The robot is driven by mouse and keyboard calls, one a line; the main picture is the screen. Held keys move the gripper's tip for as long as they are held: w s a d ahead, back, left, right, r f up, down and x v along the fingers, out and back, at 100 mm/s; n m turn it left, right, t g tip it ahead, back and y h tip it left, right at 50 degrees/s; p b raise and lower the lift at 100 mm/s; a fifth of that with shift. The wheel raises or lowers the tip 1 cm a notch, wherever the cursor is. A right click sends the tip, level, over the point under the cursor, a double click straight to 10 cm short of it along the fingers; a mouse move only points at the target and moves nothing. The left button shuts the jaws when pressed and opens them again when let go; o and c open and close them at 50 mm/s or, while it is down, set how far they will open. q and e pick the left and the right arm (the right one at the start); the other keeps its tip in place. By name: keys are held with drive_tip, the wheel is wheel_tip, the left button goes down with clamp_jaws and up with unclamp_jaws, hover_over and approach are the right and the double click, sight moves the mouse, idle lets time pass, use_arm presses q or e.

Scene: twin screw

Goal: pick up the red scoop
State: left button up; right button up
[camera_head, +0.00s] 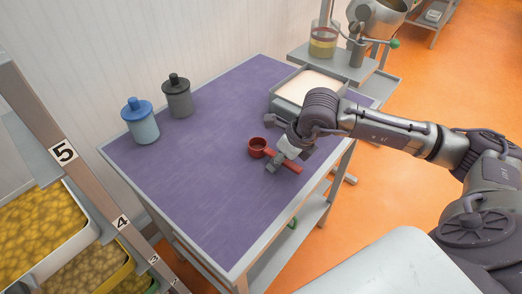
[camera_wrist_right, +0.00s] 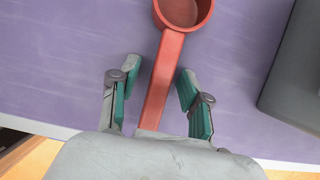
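The red scoop (camera_head: 258,147) lies on the purple table top (camera_head: 215,165) near its right edge, with its cup to the left and its handle running to the lower right. In the right wrist view the scoop (camera_wrist_right: 170,60) shows with its round cup at the top and its handle running down between the fingers. My right gripper (camera_wrist_right: 151,90) is open, one finger on each side of the handle, with a gap on both sides. In the head view my right gripper (camera_head: 279,161) is over the handle. My left gripper is not in view.
A tray of white contents (camera_head: 277,103) stands just behind my right gripper. A blue jar (camera_head: 141,125) and a grey jar (camera_head: 177,97) stand at the back left. A rack with yellow-filled bins (camera_head: 40,225) is at the left. The middle of the table is clear.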

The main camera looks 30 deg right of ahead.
clamp_jaws()
drive_tip(key=shift+r+p, duration=0.3)
drive_tip(key=shift+p, duration=0.15)
drive_tip(key=r, duration=0.1)
drive_tip(key=r+b, duration=0.1)
drive_tip(key=r, duration=0.2)
drive_tip(key=shift+w+d, duration=0.3)
drive_tip(key=shift+w, duration=0.1)
drive_tip(key=w+d+r+b, duration=0.2)
drive_tip(key=w+d+r, duration=0.4)
drive_tip(key=w+d, duration=0.1)
drive_tip(key=shift+w+r, duration=0.35)
drive_tip(key=shift+w, duration=0.15)
